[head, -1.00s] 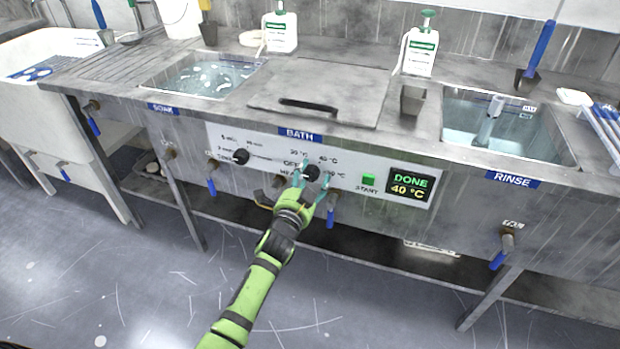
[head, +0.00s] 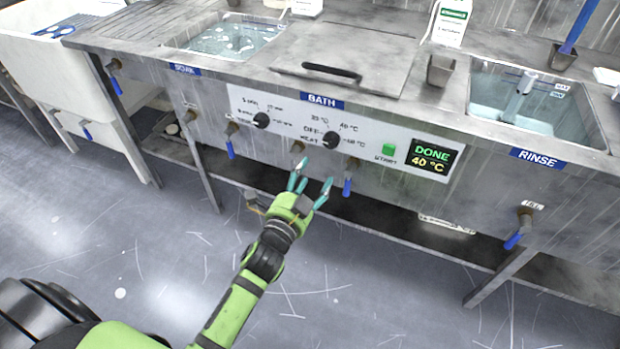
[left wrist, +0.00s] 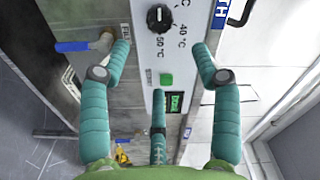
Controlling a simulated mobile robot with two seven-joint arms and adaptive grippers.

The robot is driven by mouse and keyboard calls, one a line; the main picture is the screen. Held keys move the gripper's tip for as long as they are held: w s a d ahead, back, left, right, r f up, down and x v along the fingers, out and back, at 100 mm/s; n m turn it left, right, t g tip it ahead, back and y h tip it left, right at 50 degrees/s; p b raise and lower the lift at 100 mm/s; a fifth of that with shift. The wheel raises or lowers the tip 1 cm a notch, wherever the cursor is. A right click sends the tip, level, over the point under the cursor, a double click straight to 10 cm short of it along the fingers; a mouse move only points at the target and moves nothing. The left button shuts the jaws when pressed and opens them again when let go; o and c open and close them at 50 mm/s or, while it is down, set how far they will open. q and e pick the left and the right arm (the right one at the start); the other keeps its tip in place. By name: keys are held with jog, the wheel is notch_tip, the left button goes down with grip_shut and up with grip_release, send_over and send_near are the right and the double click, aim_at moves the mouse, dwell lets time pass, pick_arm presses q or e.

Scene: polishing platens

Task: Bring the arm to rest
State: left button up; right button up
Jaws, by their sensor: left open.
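My left gripper (head: 311,190) is open and empty in the head view, in front of the bath's control panel and below its temperature knob (head: 331,140). The fingers are teal and spread apart, clear of the knob. In the left wrist view the open fingers (left wrist: 160,75) frame the panel, with the knob also seen there (left wrist: 158,18) beyond the fingertips. The green start button (head: 389,150) is right of the knob, and the display (head: 430,158) reads DONE, 40 °C. My right gripper is not in view.
The bath lid (head: 345,55) is closed between the soak basin (head: 228,38) and the rinse basin (head: 535,105). Blue-handled valves, such as one by my gripper (head: 347,187), stick out from the front. Open floor (head: 140,255) lies in front of the bench.

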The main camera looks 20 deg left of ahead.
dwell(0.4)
